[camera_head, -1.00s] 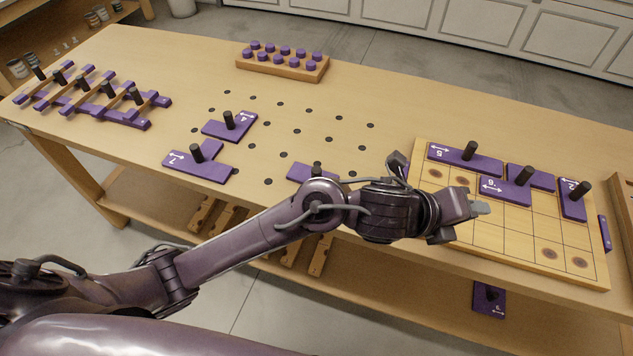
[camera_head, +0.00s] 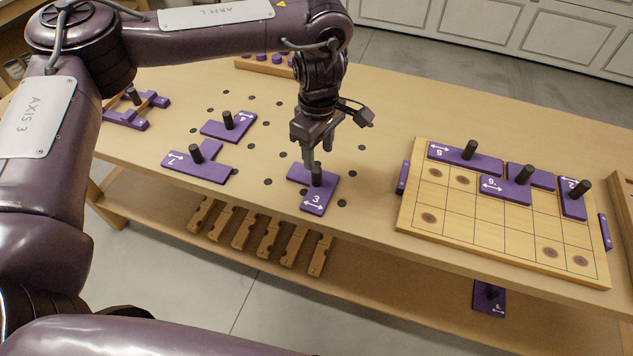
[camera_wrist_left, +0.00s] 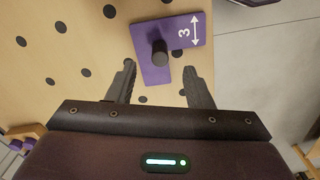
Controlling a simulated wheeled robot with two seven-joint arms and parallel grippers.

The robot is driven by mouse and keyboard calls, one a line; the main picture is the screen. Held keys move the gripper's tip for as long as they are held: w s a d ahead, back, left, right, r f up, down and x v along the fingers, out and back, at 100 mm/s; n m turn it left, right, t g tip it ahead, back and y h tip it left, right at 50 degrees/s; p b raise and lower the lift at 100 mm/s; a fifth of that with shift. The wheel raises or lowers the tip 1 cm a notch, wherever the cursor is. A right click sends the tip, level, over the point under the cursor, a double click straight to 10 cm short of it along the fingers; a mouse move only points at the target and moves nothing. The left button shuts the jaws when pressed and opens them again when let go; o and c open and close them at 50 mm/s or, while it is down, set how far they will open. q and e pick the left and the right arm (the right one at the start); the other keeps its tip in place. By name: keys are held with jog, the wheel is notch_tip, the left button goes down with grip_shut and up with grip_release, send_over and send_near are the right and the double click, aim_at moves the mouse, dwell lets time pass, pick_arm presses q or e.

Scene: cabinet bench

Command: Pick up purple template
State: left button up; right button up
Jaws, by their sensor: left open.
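A purple template marked 3 (camera_head: 313,203) with an upright black knob (camera_head: 317,176) lies on the bench. My left gripper (camera_head: 313,166) points down at this template, by its knob. In the left wrist view the gripper (camera_wrist_left: 160,82) is open and empty, with the knob (camera_wrist_left: 159,52) ahead of the gap between its fingers; the template (camera_wrist_left: 180,40) shows there too. Purple templates marked 4 (camera_head: 229,127) and 7 (camera_head: 198,165) lie to the left. Templates marked 5 (camera_head: 465,158), 6 (camera_head: 508,188) and 2 (camera_head: 574,200) sit on the grid board. My right gripper is not in view.
The gridded board (camera_head: 470,254) covers the right of the bench (camera_head: 365,190). A rack of purple pegs (camera_head: 262,64) stands at the back. Another purple template (camera_head: 489,298) lies on the lower shelf, near several wooden pieces (camera_head: 268,241).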

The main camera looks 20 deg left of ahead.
aim_at(317, 169)
pick_arm(q)
jog(key=f, duration=0.2)
jog(key=f+p, duration=0.1)
jog(key=f, duration=0.4)
jog(key=shift+w+a+f+p, duration=0.1)
jog(key=shift+a+f+p, duration=0.15)
jog(key=shift+f+p, duration=0.1)
jog(key=shift+c, duration=0.5)
grip_shut()
